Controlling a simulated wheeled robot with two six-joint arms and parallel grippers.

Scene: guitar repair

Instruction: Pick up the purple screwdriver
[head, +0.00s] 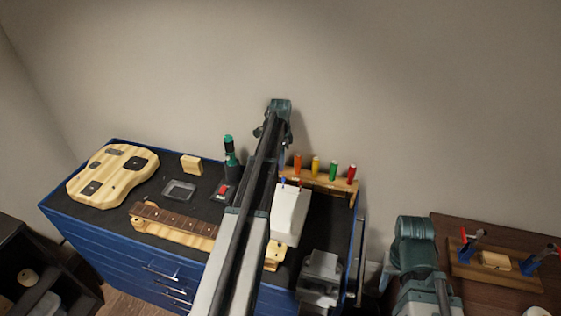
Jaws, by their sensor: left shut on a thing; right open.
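A wooden rack (325,183) at the back right of the blue cabinet holds orange (297,163), yellow (315,166), green (333,170) and red (351,174) handled screwdrivers upright. My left arm reaches across the cabinet, with its gripper (278,112) beyond the rack's left end, in front of the wall. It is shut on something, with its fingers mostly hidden. A narrow bluish-violet strip, seemingly the purple screwdriver (282,157), shows beside the arm; most of it is hidden. My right gripper (415,232) is open and empty between the cabinet and the brown table.
The cabinet top (120,212) carries a guitar body (112,174), a guitar neck (175,222), a clear tray (180,190), a teal tool (231,152) and a white box (290,214). The brown table (470,290) holds a wooden jig (495,268). The wall stands close behind.

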